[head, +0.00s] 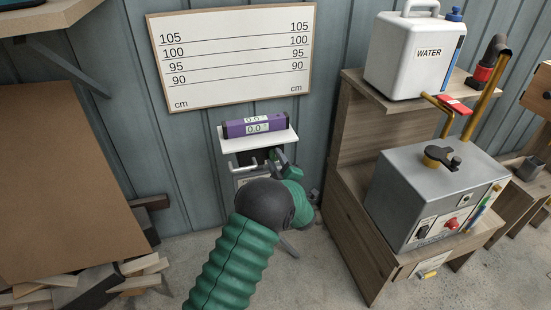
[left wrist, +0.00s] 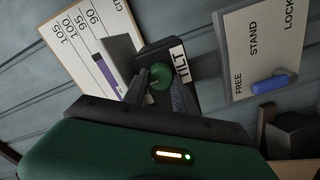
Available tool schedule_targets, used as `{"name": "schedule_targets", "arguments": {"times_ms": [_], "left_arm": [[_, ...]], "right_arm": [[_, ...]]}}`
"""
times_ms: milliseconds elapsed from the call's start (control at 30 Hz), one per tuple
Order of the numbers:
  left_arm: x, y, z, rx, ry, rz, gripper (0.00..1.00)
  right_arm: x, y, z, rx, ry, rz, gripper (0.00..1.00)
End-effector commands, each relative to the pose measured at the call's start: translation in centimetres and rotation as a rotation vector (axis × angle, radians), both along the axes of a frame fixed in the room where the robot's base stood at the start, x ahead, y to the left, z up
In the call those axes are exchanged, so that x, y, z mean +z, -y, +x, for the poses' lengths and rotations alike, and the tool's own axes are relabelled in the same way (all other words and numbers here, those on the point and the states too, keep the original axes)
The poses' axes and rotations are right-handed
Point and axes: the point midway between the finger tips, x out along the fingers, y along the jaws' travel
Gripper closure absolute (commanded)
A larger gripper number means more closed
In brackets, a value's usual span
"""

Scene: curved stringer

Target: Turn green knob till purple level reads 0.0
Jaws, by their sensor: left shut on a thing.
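The purple level (head: 255,126) lies on a small white shelf (head: 260,141) below the height chart. Its displays appear to read 0.0. It also shows as a purple strip in the left wrist view (left wrist: 112,86). The green knob (left wrist: 160,76) sits beside a black part with a "TILT" label (left wrist: 175,67). My left gripper (left wrist: 160,88) is shut on the green knob, with dark fingers at its sides. In the head view my left gripper (head: 279,165) is just below the shelf, and the knob is mostly hidden by it. My right gripper is not in view.
A panel marked "FREE STAND LOCK" (left wrist: 268,50) with a blue handle (left wrist: 269,84) is near the knob. A wooden stand (head: 352,165) at right holds a grey box (head: 420,185) and a water container (head: 412,55). Wood pieces (head: 85,284) lie at lower left.

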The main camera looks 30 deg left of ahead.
Motion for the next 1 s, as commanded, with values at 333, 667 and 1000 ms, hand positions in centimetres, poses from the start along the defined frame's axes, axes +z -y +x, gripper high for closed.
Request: {"name": "schedule_targets", "arguments": {"times_ms": [333,667,1000], "left_arm": [[-0.69,0.56,0.10,-0.011,-0.024,0.001,1.00],[-0.50,0.37,0.02,-0.007,-0.020,0.003,0.45],[-0.10,0.48,-0.28,-0.004,-0.015,0.006,0.45]], "right_arm": [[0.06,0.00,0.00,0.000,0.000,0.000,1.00],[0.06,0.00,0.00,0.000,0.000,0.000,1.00],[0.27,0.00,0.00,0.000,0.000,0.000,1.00]]}}
